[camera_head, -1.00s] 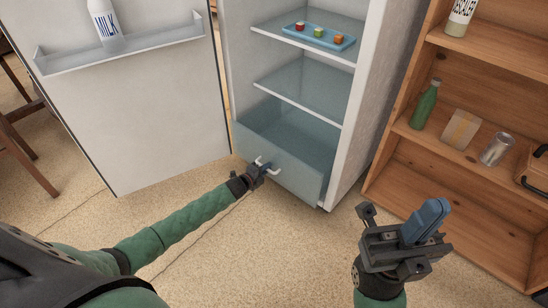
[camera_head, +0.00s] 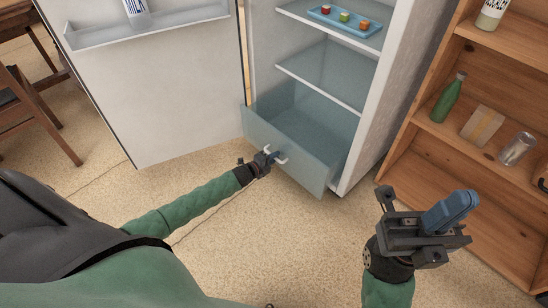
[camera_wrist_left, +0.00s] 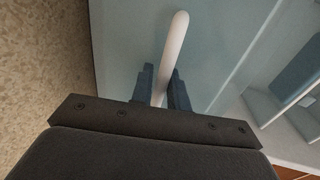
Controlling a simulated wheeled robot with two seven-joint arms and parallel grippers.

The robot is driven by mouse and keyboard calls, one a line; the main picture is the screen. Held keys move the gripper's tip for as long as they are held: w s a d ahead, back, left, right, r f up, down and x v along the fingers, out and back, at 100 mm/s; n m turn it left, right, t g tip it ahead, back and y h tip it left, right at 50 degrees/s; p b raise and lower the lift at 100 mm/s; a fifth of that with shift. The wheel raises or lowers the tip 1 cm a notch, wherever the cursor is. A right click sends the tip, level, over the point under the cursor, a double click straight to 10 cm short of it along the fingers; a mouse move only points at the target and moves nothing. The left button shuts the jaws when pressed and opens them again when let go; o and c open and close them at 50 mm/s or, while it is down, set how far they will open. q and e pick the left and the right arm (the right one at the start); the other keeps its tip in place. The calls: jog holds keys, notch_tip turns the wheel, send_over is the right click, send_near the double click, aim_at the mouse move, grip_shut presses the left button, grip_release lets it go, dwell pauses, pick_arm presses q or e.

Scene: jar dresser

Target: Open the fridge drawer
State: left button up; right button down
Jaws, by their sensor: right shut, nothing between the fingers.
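The fridge drawer (camera_head: 283,155) is a translucent blue bin at the bottom of the open fridge. It stands partly out, its front ahead of the fridge body. Its white handle (camera_head: 281,160) also shows in the left wrist view (camera_wrist_left: 176,42). My left gripper (camera_head: 267,158) is at the drawer front, its two fingers close on both sides of the handle, shut on it. The fingers hide part of the handle. My right gripper (camera_head: 455,208) is shut and empty, raised in front of the shelf, away from the drawer.
The fridge door (camera_head: 160,95) stands wide open at the left. Glass shelves and a blue tray (camera_head: 372,30) with small cubes are above the drawer. A wooden shelf (camera_head: 445,155) with a green bottle (camera_head: 449,98) stands at right. Floor before the drawer is clear.

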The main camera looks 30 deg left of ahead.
pick_arm(q)
jog(key=p+v, duration=0.2)
jog(key=v, duration=0.5)
jog(key=shift+s, duration=0.35)
jog(key=shift+a, duration=0.1)
dwell(0.4)
